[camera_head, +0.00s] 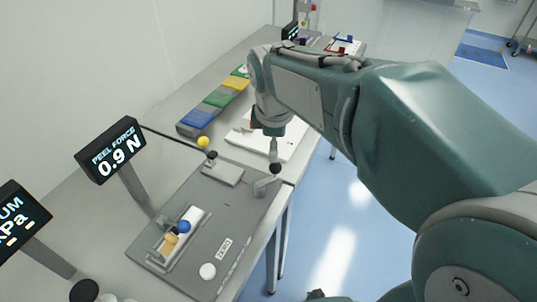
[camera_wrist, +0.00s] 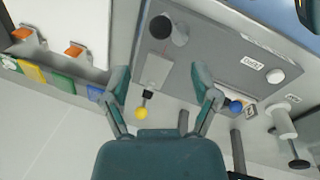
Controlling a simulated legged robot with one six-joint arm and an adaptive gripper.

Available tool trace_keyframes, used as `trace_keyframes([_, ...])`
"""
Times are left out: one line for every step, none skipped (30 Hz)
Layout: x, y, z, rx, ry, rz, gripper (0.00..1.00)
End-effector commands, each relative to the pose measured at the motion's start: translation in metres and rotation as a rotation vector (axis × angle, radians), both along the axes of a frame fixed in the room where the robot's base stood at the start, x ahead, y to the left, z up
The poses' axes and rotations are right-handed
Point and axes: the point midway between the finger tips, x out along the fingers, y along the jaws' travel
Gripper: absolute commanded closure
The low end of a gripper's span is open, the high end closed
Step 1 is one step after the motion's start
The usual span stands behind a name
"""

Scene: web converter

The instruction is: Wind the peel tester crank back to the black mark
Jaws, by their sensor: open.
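The peel tester is a grey plate (camera_head: 185,205) on the bench; its display (camera_head: 112,150) reads PEEL FORCE 0.9 N. What looks like the crank, a grey arm (camera_head: 267,187) with a dark upright knob (camera_head: 275,169), sits at the plate's right edge. In the wrist view its dark cylinder (camera_wrist: 176,32) is at the top, beyond my fingertips. My gripper (camera_head: 273,150) hangs just above the knob, apparently apart from it. In the wrist view my gripper (camera_wrist: 162,83) has its fingers wide apart with nothing held. I cannot make out the black mark.
A yellow ball lever (camera_head: 203,142) stands on a small block beside the crank. A blue ball (camera_head: 183,226) and a white button (camera_head: 208,271) lie nearer on the plate. Coloured pads (camera_head: 220,97) and a white board (camera_head: 290,143) lie behind. Floor (camera_head: 345,215) is open at right.

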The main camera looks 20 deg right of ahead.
Motion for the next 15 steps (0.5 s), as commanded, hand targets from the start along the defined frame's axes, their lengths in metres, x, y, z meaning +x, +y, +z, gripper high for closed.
trace_keyframes([0.001, -0.001, -0.008, 0.0, 0.003, -0.001, 0.22])
trace_keyframes([0.001, -0.001, -0.012, 0.0, 0.004, -0.002, 0.22])
trace_keyframes([0.002, -0.002, -0.019, 0.0, 0.003, -0.002, 0.22])
trace_keyframes([0.003, -0.002, -0.025, 0.001, 0.005, -0.003, 0.22])
trace_keyframes([0.004, -0.003, -0.031, 0.001, 0.005, -0.003, 0.22])
trace_keyframes([0.006, -0.003, -0.038, 0.0, 0.004, -0.003, 0.22])
trace_keyframes([0.006, -0.004, -0.044, 0.001, 0.005, -0.004, 0.22])
trace_keyframes([0.007, -0.004, -0.049, 0.001, 0.005, -0.004, 0.22])
trace_keyframes([0.009, -0.005, -0.057, 0.001, 0.005, -0.004, 0.22])
trace_keyframes([0.01, -0.005, -0.062, 0.002, 0.004, -0.005, 0.22])
trace_keyframes([0.01, -0.006, -0.067, 0.001, 0.005, -0.005, 0.22])
trace_keyframes([0.011, -0.006, -0.074, 0.002, 0.004, -0.005, 0.22])
trace_keyframes([0.012, -0.006, -0.078, 0.002, 0.004, -0.005, 0.22])
trace_keyframes([0.013, -0.007, -0.081, 0.002, 0.001, -0.005, 0.22])
trace_keyframes([0.014, -0.007, -0.086, 0.001, 0.003, -0.005, 0.22])
